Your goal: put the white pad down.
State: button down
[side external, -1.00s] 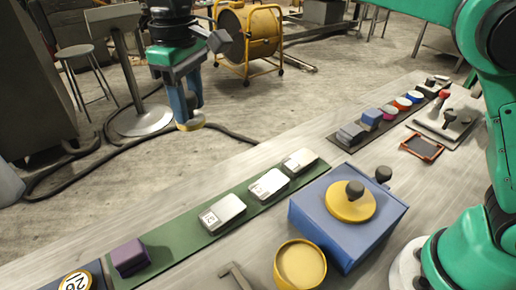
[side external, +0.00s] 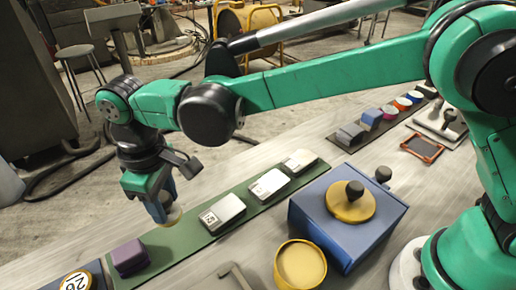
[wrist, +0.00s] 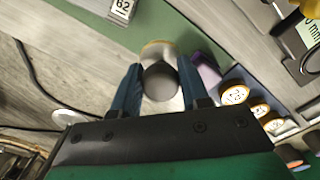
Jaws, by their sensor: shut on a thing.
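My gripper (side external: 165,207) is shut on the white pad (side external: 174,215), a small pale disc with a yellowish rim. In the wrist view the pad (wrist: 158,48) shows between the blue fingers, with a dark grey knob on it. The pad is over the green strip (side external: 185,243), in the stretch between a purple block (side external: 130,258) and a white numbered block (side external: 222,213). I cannot tell whether its underside touches the strip; the fingers hide part of it.
Two more white blocks (side external: 268,184) (side external: 299,160) stand farther along the strip. A blue box (side external: 335,235) with a yellow knobbed disc (side external: 351,203) and a yellow tub (side external: 300,267) are to the right. A round numbered piece (side external: 76,283) lies at front left.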

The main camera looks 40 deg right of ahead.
jog(key=shift+f, duration=3.05)
jog(key=shift+f, duration=0.1)
jog(key=shift+c, duration=2.2)
grip_release()
